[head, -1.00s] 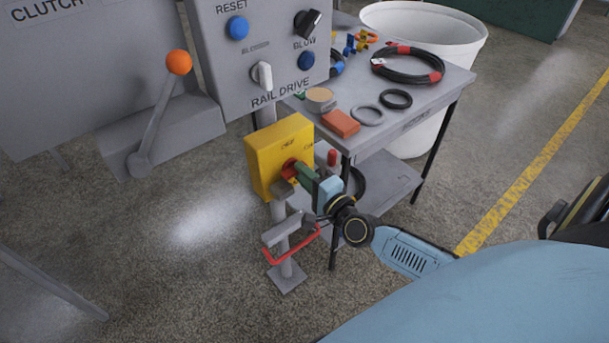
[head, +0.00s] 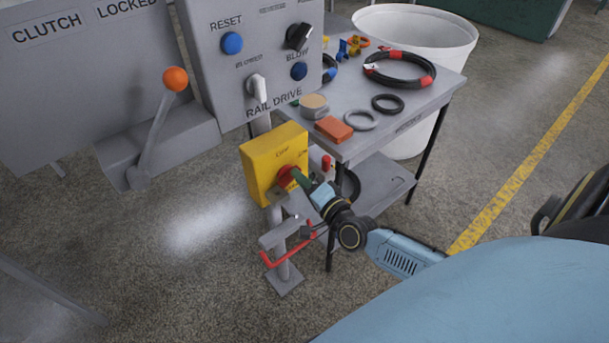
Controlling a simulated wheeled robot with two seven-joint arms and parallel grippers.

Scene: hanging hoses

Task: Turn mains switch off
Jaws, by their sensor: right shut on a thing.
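The mains switch is a yellow box (head: 264,163) on a grey post, below the grey control panel. Its red rotary knob (head: 287,177) is on the front face. My right gripper (head: 298,180) is at the knob, with its jaws shut on it; the gripper and wrist hide part of the knob. The lettering on the box is too small to read surely, so I cannot tell the switch position. My left gripper is out of view.
A grey control panel (head: 240,70) and an orange-knobbed lever (head: 160,125) stand at upper left. A grey table (head: 425,100) with hoses and rings is behind the switch. A red bar (head: 300,248) is low on the post. A white bin (head: 440,35) stands behind.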

